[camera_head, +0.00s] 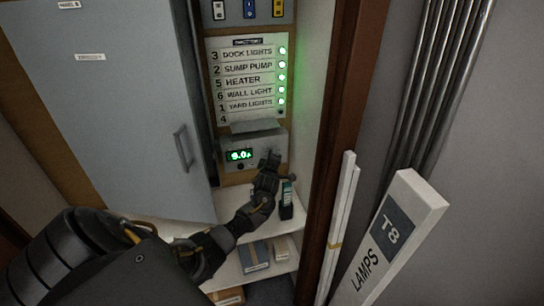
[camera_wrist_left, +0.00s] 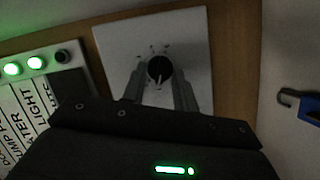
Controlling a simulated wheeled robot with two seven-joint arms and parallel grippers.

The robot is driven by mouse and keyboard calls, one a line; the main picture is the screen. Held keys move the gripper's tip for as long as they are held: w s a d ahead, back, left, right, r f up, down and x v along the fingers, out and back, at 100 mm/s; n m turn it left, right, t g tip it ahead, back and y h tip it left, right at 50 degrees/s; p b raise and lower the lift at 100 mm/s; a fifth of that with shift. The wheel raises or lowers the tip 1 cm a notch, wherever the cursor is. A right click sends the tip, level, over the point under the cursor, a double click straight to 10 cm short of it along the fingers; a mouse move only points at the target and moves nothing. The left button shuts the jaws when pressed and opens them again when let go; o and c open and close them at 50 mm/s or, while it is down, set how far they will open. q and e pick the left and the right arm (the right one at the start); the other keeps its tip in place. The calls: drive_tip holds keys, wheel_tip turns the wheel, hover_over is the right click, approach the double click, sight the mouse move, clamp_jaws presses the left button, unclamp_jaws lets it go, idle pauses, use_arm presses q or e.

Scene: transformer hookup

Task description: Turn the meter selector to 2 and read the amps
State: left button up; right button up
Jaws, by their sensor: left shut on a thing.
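The grey meter box (camera_head: 232,142) sits below the circuit list in the head view. Its green display (camera_head: 241,155) appears to read 9.0 with a small letter after it. The black round selector knob (camera_wrist_left: 160,69) is on a pale plate (camera_wrist_left: 194,38) in the wrist view. Its white pointer line points down in that picture; the marks around it are too small to read. My left gripper (camera_head: 270,163) is at the box's right side, its fingers (camera_wrist_left: 160,84) shut on the knob. In the head view the gripper hides the knob. My right gripper is not in view.
The circuit list (camera_head: 247,80) has several lit green lamps; the one at row 4 is dark. A grey cabinet door (camera_head: 110,100) stands left. A dark handheld device (camera_head: 286,200) stands on the white shelf (camera_head: 232,224) close to my gripper. A lamp carton (camera_head: 391,240) stands right.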

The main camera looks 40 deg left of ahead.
use_arm(q)
drive_tip(key=shift+w+d+r+m+g+p, duration=0.1)
drive_tip(key=shift+r+m+g+p, duration=0.05)
drive_tip(key=shift+m+g+p, duration=0.65)
drive_tip(key=shift+w+r+m+g+p, duration=0.1)
drive_tip(key=shift+m+g+p, duration=0.4)
drive_tip(key=shift+m, duration=0.6)
drive_tip(key=o, duration=1)
drive_tip(key=shift+c, duration=0.2)
drive_tip(key=shift+s, duration=0.1)
drive_tip(key=b+v, duration=0.1)
drive_tip(key=v, duration=0.9)
drive_tip(key=shift+s+d+b, duration=0.25)
drive_tip(key=shift+b, duration=0.05)
